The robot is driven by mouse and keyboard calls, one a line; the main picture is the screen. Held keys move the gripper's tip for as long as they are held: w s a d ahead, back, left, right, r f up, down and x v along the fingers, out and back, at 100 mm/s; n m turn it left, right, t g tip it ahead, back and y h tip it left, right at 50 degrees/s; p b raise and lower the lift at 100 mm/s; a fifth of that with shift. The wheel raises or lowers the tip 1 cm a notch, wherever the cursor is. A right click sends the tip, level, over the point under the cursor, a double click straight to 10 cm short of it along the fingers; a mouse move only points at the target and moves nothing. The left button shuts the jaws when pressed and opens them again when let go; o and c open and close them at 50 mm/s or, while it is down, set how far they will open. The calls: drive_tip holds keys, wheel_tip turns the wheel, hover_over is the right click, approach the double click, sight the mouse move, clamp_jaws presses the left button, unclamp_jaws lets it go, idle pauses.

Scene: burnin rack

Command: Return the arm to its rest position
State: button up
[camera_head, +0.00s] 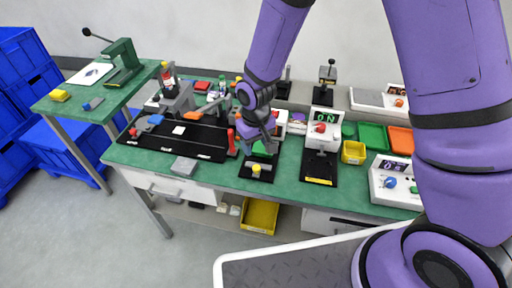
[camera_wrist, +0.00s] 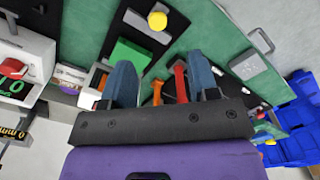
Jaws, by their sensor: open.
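My purple arm reaches from the upper right over the green workbench (camera_head: 215,172). My gripper (camera_head: 268,142) is above the bench's middle, over a black fixture (camera_head: 252,178) with a yellow knob (camera_head: 256,168). A green block (camera_head: 262,150) is close below the gripper and partly hidden by it. In the wrist view my gripper (camera_wrist: 162,72) has its two blue-grey fingers spread apart. Nothing is clearly held between them. The green block (camera_wrist: 130,56) lies beyond the left finger, on the black fixture. Red-orange handles (camera_wrist: 181,80) show between the fingers, further off.
A black tray (camera_head: 205,154) and grey block (camera_head: 184,167) are left of my gripper. A press with a green display (camera_head: 322,130) stands to the right, with a yellow bin (camera_head: 353,152) and a second display box (camera_head: 395,182). Blue crates (camera_head: 38,150) are far left.

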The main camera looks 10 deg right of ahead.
idle(0.4)
drive_tip(key=s+d+r+m+t, duration=0.1)
drive_tip(key=d+r, duration=0.5)
drive_tip(key=r, duration=0.5)
drive_tip(key=s+d+r+m+t, duration=0.1)
drive_tip(key=s+d+r+t, duration=0.1)
drive_tip(key=d+r, duration=0.65)
drive_tip(key=s+d+r+m+t, duration=0.1)
drive_tip(key=s+d+r, duration=0.2)
drive_tip(key=s+r, duration=0.4)
drive_tip(key=s+d+r+m+t, duration=0.1)
drive_tip(key=s+d+r, duration=0.3)
drive_tip(key=s+r, duration=0.4)
drive_tip(key=shift+s+d+r+m, duration=0.25)
drive_tip(key=shift+s+m, duration=0.05)
drive_tip(key=shift+s, duration=0.75)
